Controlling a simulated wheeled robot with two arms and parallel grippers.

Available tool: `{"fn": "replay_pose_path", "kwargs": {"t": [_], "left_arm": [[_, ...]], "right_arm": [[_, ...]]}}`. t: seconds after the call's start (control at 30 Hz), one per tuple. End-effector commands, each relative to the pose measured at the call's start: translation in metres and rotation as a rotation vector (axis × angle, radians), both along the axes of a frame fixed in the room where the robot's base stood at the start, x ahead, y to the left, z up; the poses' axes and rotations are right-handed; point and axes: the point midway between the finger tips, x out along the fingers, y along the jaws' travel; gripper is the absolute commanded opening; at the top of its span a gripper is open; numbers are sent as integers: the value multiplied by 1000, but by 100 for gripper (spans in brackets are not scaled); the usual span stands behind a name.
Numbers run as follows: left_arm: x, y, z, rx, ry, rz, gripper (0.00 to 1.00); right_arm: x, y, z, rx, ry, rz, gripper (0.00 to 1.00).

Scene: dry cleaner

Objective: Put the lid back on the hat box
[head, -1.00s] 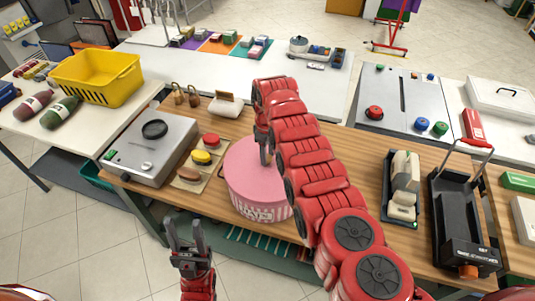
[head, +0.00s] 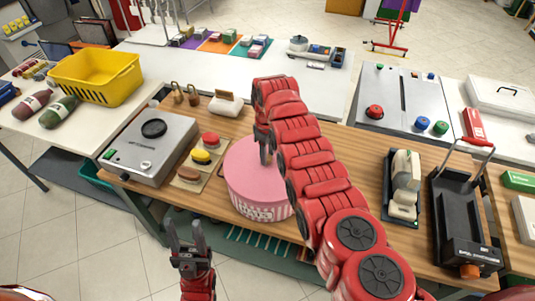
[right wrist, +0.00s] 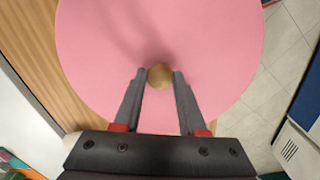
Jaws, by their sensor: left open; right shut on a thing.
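The pink hat box (head: 262,211) with striped sides stands upright near the front edge of the wooden table. Its round pink lid (head: 243,165) is on top of it; I cannot tell from here whether it is fully seated. My right gripper (head: 267,158) points down over the lid. In the right wrist view, its fingers (right wrist: 160,80) are shut on the round tan knob (right wrist: 160,76) in the middle of the pink lid (right wrist: 220,50). My left gripper (head: 186,232) is open and empty, in front of the table, left of the box.
A yellow basket (head: 97,75) sits on the left table.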

Motion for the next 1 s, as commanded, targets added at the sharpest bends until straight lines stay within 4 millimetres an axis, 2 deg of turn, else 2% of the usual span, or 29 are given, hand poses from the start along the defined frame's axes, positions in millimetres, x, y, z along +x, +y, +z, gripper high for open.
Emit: {"fn": "replay_pose_path", "kwargs": {"t": [1.0], "left_arm": [[0,0,-4,0,0,0,50]], "right_arm": [[0,0,0,1,-1,0,0]]}}
